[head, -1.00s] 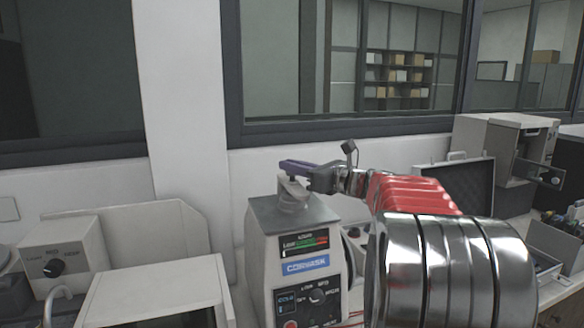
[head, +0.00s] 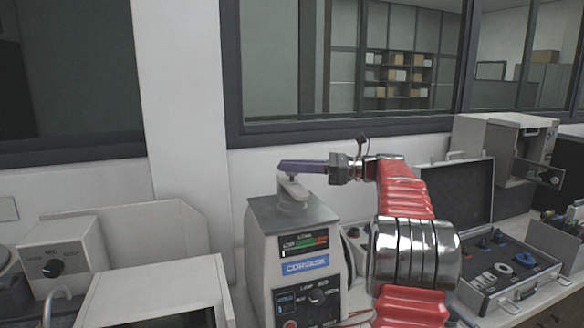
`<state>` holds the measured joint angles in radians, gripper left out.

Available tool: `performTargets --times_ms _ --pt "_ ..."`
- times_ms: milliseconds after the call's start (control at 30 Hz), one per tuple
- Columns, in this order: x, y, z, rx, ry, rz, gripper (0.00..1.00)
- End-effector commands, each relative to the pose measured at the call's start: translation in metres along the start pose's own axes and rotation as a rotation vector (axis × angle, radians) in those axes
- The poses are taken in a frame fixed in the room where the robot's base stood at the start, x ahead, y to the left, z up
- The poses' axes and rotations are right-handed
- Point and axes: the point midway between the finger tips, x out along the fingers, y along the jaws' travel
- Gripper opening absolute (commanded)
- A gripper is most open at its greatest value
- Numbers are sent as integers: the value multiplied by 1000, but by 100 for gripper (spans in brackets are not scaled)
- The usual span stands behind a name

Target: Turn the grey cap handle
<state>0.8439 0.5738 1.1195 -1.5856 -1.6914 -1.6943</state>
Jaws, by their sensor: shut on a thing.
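The grey cap handle (head: 293,190) stands on top of the mounting press (head: 292,245), a grey-white machine with a blue label and a dark control panel. My gripper (head: 287,167) reaches in from the right with its purple fingers level over the cap. The fingers are shut on the top of the handle and hide that part of it. The lower stem and round base of the cap show below the fingers.
An open case (head: 505,268) with blue and dark knobs lies right of my arm. A beige box with a dial (head: 62,262) and a white-topped unit (head: 150,290) stand left of the press. The wall and window are behind.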

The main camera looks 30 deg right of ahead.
Motion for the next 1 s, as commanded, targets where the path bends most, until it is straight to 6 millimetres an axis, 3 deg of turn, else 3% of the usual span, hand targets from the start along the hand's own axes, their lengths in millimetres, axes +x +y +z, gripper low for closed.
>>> performTargets --times_ms 500,1000 --pt "1 -1 -2 1 2 187 0" --pt "1 0 -2 2 0 262 0"
